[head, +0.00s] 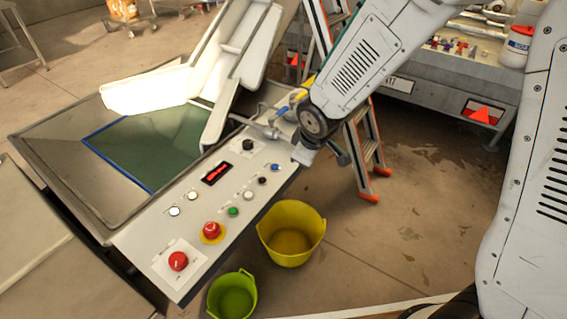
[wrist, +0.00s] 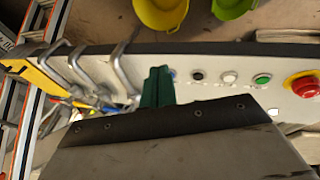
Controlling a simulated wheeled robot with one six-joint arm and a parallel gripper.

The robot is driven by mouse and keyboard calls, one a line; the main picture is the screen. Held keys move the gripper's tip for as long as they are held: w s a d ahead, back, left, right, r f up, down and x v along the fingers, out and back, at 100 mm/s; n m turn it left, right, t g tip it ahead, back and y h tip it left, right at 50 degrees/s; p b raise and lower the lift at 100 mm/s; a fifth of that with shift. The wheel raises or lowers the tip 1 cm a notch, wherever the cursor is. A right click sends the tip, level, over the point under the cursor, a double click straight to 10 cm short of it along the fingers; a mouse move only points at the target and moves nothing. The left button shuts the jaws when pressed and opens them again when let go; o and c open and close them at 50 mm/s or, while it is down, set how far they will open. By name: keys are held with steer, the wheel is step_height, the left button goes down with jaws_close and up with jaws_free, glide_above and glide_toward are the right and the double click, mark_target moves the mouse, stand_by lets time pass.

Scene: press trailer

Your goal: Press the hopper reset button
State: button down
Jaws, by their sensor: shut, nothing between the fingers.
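The control panel (head: 150,238) is a pale sloped strip along the machine's front edge. A row on it holds a blue button (head: 275,167), a black one (head: 262,181), a white one (head: 248,194) and a green one (head: 233,211). Their labels are too small to read, so I cannot tell which is the hopper reset. In the wrist view my gripper (wrist: 158,72) shows dark green fingers, shut and empty. They overlap the panel beside the blue button (wrist: 173,75), which is partly hidden. I cannot tell whether they touch it.
Metal handles (wrist: 120,70) stand close to my fingers in the wrist view. A yellow bucket (head: 291,240) and a green bucket (head: 233,297) are on the floor in front. An orange ladder (head: 368,150) stands behind my arm.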

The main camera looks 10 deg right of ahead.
mark_target(278, 168)
steer(key=w+a+r+n+t+y, duration=0.2)
steer(key=w+a+n+t+y, duration=0.1)
steer(key=w+a, duration=0.3)
steer(key=shift+w+a+n+y, duration=0.4)
steer(key=shift+w+n+y, duration=0.3)
steer(key=shift+w, duration=0.2)
steer(key=shift+f, duration=4.4)
steer(key=shift+f, duration=0.1)
steer(key=shift+f, duration=0.3)
